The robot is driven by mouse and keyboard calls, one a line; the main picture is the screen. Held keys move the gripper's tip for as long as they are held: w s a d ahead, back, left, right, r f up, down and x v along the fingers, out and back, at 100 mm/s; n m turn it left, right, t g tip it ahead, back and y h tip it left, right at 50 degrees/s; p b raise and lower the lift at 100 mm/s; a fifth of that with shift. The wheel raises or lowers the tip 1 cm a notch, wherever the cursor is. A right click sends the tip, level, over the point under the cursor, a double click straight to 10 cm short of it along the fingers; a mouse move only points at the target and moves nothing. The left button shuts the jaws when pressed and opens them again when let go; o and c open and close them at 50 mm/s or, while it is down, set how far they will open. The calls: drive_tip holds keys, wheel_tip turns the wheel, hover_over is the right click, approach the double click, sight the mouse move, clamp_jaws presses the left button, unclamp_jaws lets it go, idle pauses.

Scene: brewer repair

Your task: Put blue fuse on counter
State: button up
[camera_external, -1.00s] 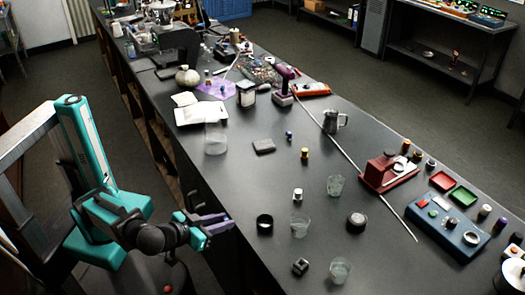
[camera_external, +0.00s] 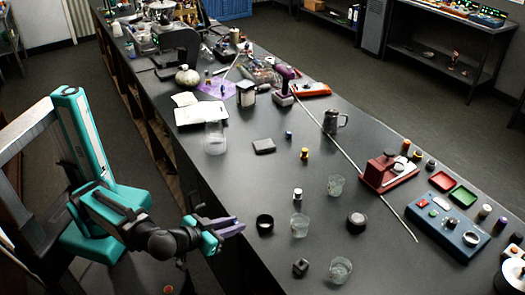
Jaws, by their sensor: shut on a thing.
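My gripper (camera_external: 238,227), with purple fingers, is at the counter's near left edge, left of a black ring-shaped cup. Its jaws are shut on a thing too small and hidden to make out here. The long dark counter (camera_external: 240,185) runs from front right to back left.
Near my gripper are the black ring-shaped cup (camera_external: 265,223), a glass (camera_external: 299,226), a white-and-black cylinder (camera_external: 297,195) and a small dark block (camera_external: 300,268). A clear jar (camera_external: 214,138) stands further back.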

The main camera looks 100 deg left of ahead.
drive_tip(key=shift+w+r+p, duration=0.15)
drive_tip(key=shift+w+p, duration=0.55)
drive_tip(key=shift+p, duration=2.4)
drive_tip(key=p, duration=0.5)
drive_tip(key=shift+w, duration=0.25)
drive_tip(key=w, duration=0.3)
drive_tip(key=w+f+p, duration=0.1)
drive_tip(key=w, duration=0.3)
drive_tip(key=w+p, duration=0.1)
drive_tip(key=w, duration=0.2)
drive_tip(key=shift+w+d+f, duration=0.25)
drive_tip(key=shift+w+d, duration=0.1)
drive_tip(key=shift+f, duration=0.1)
clamp_jaws()
drive_tip(key=shift+f+p, duration=0.85)
drive_tip(key=shift+f, duration=0.85)
drive_tip(key=shift+f, duration=0.15)
drive_tip(key=o, duration=1)
unclamp_jaws()
